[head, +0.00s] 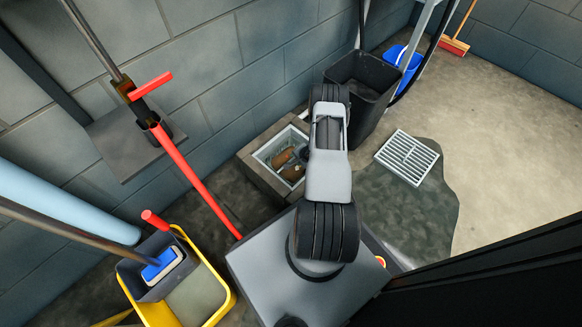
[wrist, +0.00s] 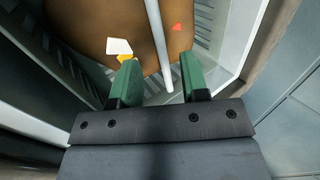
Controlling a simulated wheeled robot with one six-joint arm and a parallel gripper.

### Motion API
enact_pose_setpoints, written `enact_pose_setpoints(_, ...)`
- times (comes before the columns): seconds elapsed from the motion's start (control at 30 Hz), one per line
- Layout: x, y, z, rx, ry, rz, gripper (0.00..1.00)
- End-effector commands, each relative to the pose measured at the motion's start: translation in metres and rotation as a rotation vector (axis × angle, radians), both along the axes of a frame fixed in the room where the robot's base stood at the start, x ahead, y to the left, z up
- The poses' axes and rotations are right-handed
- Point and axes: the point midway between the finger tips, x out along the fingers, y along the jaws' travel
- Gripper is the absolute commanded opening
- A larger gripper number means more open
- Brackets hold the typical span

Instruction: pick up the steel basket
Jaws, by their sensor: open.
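The steel basket shows in the wrist view with pale slotted walls (wrist: 205,28) and brown contents with white, yellow and red scraps. A pale rod-like handle (wrist: 157,45) crosses above the contents. In the wrist view my gripper (wrist: 164,80) is open, its green fingers on either side of the handle's lower end. I cannot tell whether either finger touches it. In the head view the brown contents (head: 283,157) show inside the square floor pit, left of my arm. My arm hides the pit's right part, and my gripper is not clearly visible there.
A raised concrete kerb (head: 256,177) surrounds the pit beside the block wall. A black bin (head: 372,75) stands behind it. A light grate (head: 407,157) lies on wet floor to the right. A yellow mop bucket (head: 222,308) and red-handled pole (head: 195,178) are at left.

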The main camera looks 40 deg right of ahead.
Motion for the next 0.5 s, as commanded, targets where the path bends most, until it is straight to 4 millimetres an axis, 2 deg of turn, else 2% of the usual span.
enact_pose_setpoints(0.23,0.006,0.004,-0.01,0.0,0.0,0.006,0.41)
enact_pose_setpoints(0.5,0.025,0.008,-0.041,-0.001,0.0,0.005,0.41)
